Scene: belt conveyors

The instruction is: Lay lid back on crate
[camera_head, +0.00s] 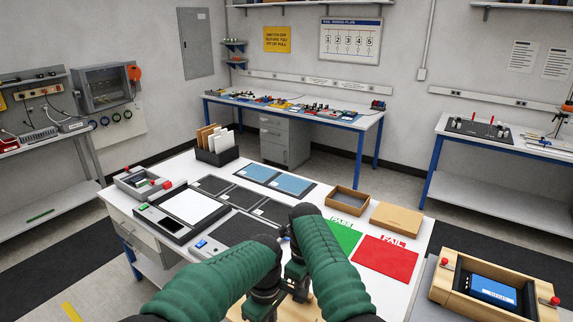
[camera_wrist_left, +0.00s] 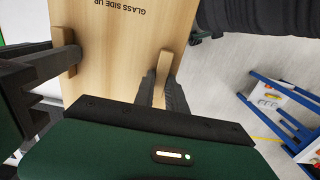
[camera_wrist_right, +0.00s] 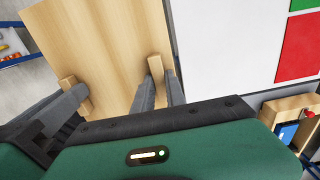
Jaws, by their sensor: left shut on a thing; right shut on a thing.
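The lid is a flat pale wooden board with two wooden grips. In the left wrist view the lid (camera_wrist_left: 115,25) reads "GLASS SIDE UP"; it fills the right wrist view (camera_wrist_right: 95,35) too. My left gripper (camera_wrist_left: 162,88) is shut on one grip, my right gripper (camera_wrist_right: 163,85) on the other. In the head view both arms meet low in the middle and hide most of the lid. The open wooden crate (camera_head: 457,296) stands at the lower right, apart from the lid, with a blue-faced device (camera_head: 493,290) inside and red knobs at its rim.
The white table (camera_head: 398,264) holds a green PASS mat (camera_head: 343,238), a red FAIL mat (camera_head: 385,259), an open brown box (camera_head: 347,202), a closed cardboard box (camera_head: 396,218), dark mats and a grey tray (camera_head: 140,187). A gap separates this table from the crate's stand.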

